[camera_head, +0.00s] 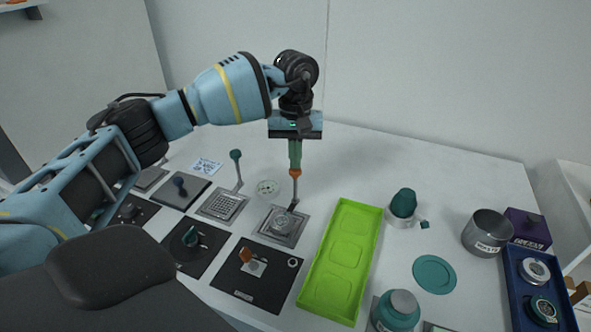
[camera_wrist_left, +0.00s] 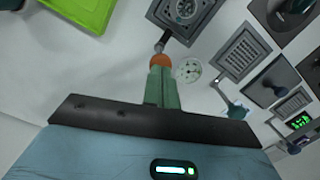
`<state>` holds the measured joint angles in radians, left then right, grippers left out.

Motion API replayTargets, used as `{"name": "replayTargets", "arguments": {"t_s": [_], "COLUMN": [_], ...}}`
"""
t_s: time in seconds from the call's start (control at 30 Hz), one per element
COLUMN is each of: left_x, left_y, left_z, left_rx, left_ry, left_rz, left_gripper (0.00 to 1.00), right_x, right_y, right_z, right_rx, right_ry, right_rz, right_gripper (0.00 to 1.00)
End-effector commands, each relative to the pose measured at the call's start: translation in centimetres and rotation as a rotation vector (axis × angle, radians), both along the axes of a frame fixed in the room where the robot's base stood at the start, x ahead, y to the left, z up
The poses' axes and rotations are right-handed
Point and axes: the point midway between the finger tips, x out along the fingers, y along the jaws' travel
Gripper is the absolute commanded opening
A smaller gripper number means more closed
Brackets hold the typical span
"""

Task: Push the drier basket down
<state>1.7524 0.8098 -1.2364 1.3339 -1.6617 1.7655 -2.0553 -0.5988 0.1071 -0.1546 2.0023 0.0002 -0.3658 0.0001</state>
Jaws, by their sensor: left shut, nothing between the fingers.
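The drier basket appears to be the round grey part (camera_head: 283,221) in a square metal plate on the table; part of it shows at the top of the wrist view (camera_wrist_left: 186,10). A thin metal rod with an orange knob (camera_head: 296,173) rises at its back edge; the knob also shows in the wrist view (camera_wrist_left: 160,60). My left gripper (camera_head: 295,165) points down with its green fingers shut and empty. Its tips (camera_wrist_left: 161,70) line up with the orange knob; I cannot tell if they touch it. My right gripper is out of view.
A teal-knobbed lever (camera_head: 236,156) stands on a grille plate (camera_head: 222,206) to the left. A clear round dish (camera_head: 267,189) lies just left of the rod. A green tray (camera_head: 341,265) lies close on the right. The table behind is clear.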

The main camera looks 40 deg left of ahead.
Motion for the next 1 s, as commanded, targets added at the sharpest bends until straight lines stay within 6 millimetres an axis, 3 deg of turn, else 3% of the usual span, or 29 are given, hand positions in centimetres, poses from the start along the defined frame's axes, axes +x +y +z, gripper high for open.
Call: {"name": "replayTargets", "arguments": {"t_s": [0.5,0.73,1.0], "left_x": [-0.1,0.2,2.4], "left_y": [0.0,0.1,1.5], "left_z": [-5.9,-5.4,-4.7], "left_rx": [0.001,0.0,-0.001], "left_ry": [0.008,0.004,0.005], "left_rz": [0.0,0.002,0.002], "left_gripper": [0.0,0.0,0.0], "right_x": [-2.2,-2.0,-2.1], "right_y": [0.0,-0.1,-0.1], "right_z": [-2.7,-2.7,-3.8], "right_rx": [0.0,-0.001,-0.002], "right_ry": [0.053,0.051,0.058], "right_rz": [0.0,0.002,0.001], "right_gripper": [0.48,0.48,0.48]}}
